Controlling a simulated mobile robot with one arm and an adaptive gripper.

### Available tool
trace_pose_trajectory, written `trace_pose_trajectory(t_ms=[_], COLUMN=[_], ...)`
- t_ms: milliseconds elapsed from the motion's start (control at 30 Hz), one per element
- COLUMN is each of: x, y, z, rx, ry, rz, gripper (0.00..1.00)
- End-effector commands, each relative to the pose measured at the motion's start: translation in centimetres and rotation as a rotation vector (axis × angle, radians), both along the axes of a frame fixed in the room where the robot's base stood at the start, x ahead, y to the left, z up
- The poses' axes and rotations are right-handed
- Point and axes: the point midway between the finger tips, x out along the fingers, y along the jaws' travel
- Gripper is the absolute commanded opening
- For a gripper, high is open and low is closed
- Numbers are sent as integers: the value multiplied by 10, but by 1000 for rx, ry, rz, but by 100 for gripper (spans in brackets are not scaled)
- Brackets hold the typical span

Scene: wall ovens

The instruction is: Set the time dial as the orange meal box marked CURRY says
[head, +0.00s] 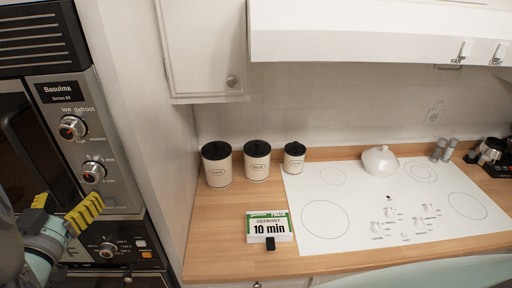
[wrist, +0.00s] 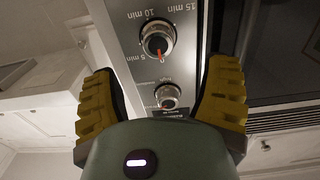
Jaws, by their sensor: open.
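The time dial (wrist: 157,40) is a round silver knob on the oven panel, between my fingers in the wrist view. That view is upside down and shows labels 5 min, 10 min and 15 min around it. Its red mark points toward the picture's bottom, beside the 5 min label. In the head view the time dial (head: 93,172) is the lower of two knobs. My gripper (head: 63,207) is open and empty, below and left of the dial there; its yellow fingers also spread in the wrist view (wrist: 160,75). No orange CURRY box shows.
A green-and-white box (head: 269,227) reading DEFROST 10 min stands on the wooden counter. The power dial (head: 72,127) is above the time dial. Another knob (head: 107,250) sits on the lower panel. Canisters (head: 257,160) and a white cooktop (head: 325,218) are on the right.

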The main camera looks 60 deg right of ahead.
Motion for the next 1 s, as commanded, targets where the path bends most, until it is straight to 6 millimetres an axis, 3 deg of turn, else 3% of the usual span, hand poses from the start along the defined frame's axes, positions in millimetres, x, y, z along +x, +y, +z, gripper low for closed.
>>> trace_pose_trajectory(t_ms=[333,533,1000], x=[23,36,39], y=[-35,-34,-53], z=[3,15,3], rx=[-2,-7,-2], ry=[-2,-21,-2], rz=[-10,10,-7], gripper=[75,75,75])
